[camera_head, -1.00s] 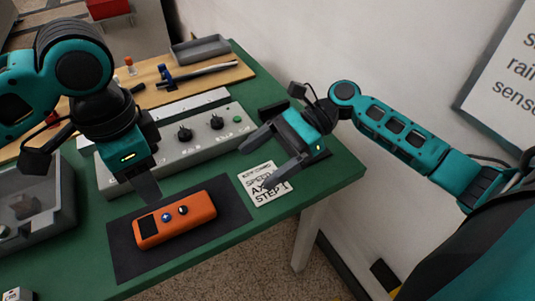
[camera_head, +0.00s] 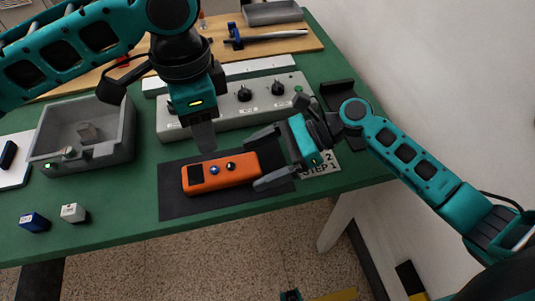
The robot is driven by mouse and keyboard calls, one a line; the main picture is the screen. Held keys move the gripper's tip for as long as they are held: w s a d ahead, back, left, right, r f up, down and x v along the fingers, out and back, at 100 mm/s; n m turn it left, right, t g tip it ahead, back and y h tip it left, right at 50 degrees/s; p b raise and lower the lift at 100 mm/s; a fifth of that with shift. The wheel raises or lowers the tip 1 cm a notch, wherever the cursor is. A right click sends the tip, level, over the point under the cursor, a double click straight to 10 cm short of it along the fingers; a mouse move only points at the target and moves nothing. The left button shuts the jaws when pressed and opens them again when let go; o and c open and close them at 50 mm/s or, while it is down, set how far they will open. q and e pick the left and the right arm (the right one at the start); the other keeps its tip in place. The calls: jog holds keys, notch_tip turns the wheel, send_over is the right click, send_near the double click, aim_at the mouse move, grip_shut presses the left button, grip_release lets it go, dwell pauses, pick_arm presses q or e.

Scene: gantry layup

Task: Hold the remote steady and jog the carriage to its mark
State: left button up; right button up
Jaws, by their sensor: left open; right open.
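The orange remote (camera_head: 238,179) lies on a dark mat (camera_head: 180,207) on the green table. Its top has a dark screen, a blue button and a dark button. My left gripper (camera_head: 205,147) points down just above the remote's back edge; only one finger shows clearly. My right gripper (camera_head: 253,165) is open at the remote's right end, one finger on the far side and one on the near side. I cannot tell whether it touches. No carriage or mark can be made out for certain; a blue piece (camera_head: 234,36) sits by a dark bar at the back.
A grey control box (camera_head: 232,118) with black knobs stands behind the mat. A grey open bin (camera_head: 110,150) is on the left, with a blue block (camera_head: 34,222) and a white block (camera_head: 73,212) in front. A printed card (camera_head: 322,171) is partly hidden by my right gripper.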

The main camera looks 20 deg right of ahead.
jog(key=c, duration=1.3)
jog(key=shift+c, duration=0.2)
jog(key=o, duration=1.3)
jog(key=shift+o, duration=0.2)
